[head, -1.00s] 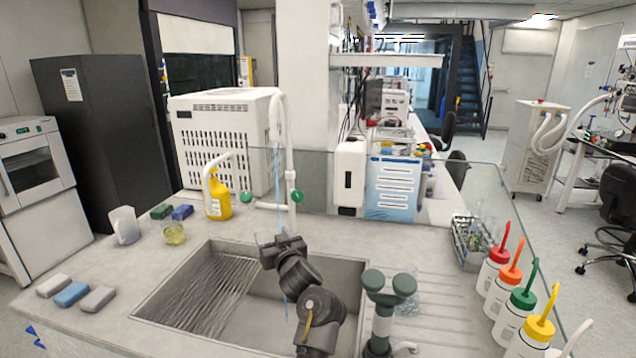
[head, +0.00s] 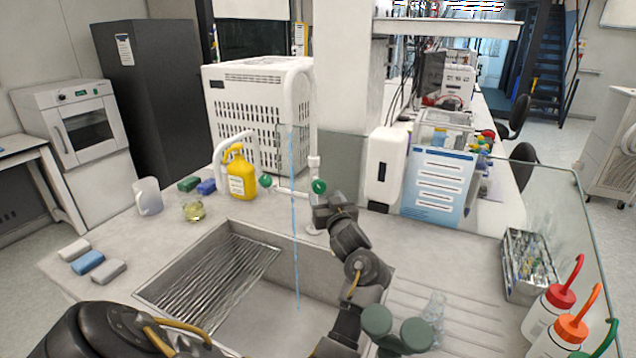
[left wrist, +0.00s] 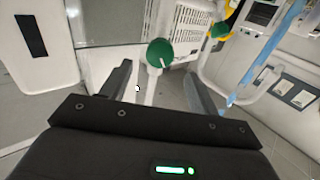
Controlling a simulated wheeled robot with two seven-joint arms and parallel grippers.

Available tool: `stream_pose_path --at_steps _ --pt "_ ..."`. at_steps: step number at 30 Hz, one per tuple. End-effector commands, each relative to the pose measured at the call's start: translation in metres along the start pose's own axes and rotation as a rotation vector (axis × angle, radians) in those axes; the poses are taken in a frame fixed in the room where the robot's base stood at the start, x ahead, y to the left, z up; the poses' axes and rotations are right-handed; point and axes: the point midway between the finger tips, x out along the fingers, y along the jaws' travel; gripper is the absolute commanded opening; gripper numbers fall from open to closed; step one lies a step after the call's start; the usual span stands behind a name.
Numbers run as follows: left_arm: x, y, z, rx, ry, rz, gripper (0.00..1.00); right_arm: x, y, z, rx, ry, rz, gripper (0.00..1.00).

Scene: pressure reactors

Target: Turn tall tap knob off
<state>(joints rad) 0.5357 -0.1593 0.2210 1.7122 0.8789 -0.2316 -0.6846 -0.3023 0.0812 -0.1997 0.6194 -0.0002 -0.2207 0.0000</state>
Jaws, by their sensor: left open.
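The tall tap (head: 306,110) is a white post behind the sink, with a thin blue water stream (head: 292,200) running down into the basin. Its green knob (head: 318,187) is on the right side of the tap; in the left wrist view the knob (left wrist: 160,52) appears just beyond and between the finger ends. My left gripper (head: 328,212) is just below and right of this knob. It is open and empty, with its fingers (left wrist: 158,80) apart; contact with the knob cannot be told. A second green knob (head: 265,181) is to the left. My right gripper is out of view.
The sink (head: 250,320) lies in front of the tap. A white dispenser (head: 384,168) is right of the tap. Grey-green eyewash heads (head: 396,330) and colour-capped bottles (head: 550,310) are at front right.

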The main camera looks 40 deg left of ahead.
Motion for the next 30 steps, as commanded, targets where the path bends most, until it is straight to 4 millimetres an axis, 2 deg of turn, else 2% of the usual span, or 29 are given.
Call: stream_pose_path --at_steps 9,15,19,27,28,30 --pt "0.061 -0.003 -0.003 0.002 0.000 -0.004 0.61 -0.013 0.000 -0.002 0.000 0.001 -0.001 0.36" --pt "0.086 -0.002 -0.002 0.000 -0.001 -0.003 0.61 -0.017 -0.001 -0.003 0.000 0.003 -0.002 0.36" --pt "0.093 -0.003 -0.001 0.000 0.000 -0.003 0.61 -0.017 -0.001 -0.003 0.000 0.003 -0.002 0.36" --pt "0.094 -0.003 0.000 -0.001 -0.001 -0.004 0.61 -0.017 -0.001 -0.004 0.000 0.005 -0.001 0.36" --pt "0.094 -0.003 0.000 -0.001 -0.001 -0.004 0.60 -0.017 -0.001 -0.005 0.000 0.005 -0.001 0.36" --pt "0.094 -0.003 0.000 -0.001 -0.001 -0.003 0.51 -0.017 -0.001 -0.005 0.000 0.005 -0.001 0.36"
